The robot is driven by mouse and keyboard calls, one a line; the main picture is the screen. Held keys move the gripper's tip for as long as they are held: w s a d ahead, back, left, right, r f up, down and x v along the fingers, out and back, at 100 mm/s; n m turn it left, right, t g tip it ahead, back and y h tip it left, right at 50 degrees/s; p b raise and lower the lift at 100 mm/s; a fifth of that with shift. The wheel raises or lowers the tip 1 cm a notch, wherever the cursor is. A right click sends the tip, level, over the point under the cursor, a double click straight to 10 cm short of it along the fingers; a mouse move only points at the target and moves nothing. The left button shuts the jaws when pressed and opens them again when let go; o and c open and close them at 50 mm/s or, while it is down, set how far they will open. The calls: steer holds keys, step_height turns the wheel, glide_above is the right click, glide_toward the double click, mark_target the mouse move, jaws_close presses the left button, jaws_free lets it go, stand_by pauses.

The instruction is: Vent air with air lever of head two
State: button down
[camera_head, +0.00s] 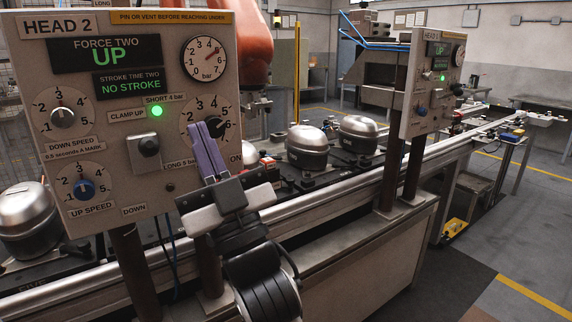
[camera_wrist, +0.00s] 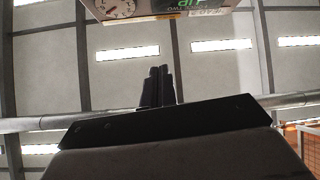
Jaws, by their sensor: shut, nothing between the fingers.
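The head two panel (camera_head: 100,20) fills the left of the head view, with green UP and NO STROKE displays and a lit green lamp (camera_head: 157,111). A round pressure gauge (camera_head: 204,58) with a red needle sits at its top right. My gripper (camera_head: 203,130) is shut and empty, its fingers pointing up in front of the lower-right pressure dial (camera_head: 190,112), which they partly cover. I cannot tell whether they touch the panel. The wrist view shows the shut fingers (camera_wrist: 158,75) below the panel edge (camera_wrist: 170,15).
A second panel (camera_head: 417,115) stands on posts farther right. Silver-topped compressors (camera_head: 307,140) sit on the conveyor line behind the rail (camera_head: 330,160). An orange robot arm (camera_head: 256,45) is behind the panel. The floor at the right (camera_head: 500,220) is open.

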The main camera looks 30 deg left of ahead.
steer(key=w+d+f+m+g+h+p, duration=0.1)
steer(key=w+d+f+m+h+p, duration=0.1)
steer(key=w+f+h, duration=0.5)
steer(key=w+d+m+h, duration=0.1)
steer(key=w+d+h, duration=0.1)
steer(key=w+h, duration=0.1)
steer(key=shift+w+f+m, duration=0.3)
steer(key=shift+p, duration=0.3)
steer(key=w+a+f+p, duration=0.2)
steer(key=w+a+f, duration=0.1)
steer(key=a, duration=0.7)
steer(key=shift+w+f+p, duration=0.3)
steer(key=shift+w+f, duration=0.05)
steer(key=shift+w, duration=0.25)
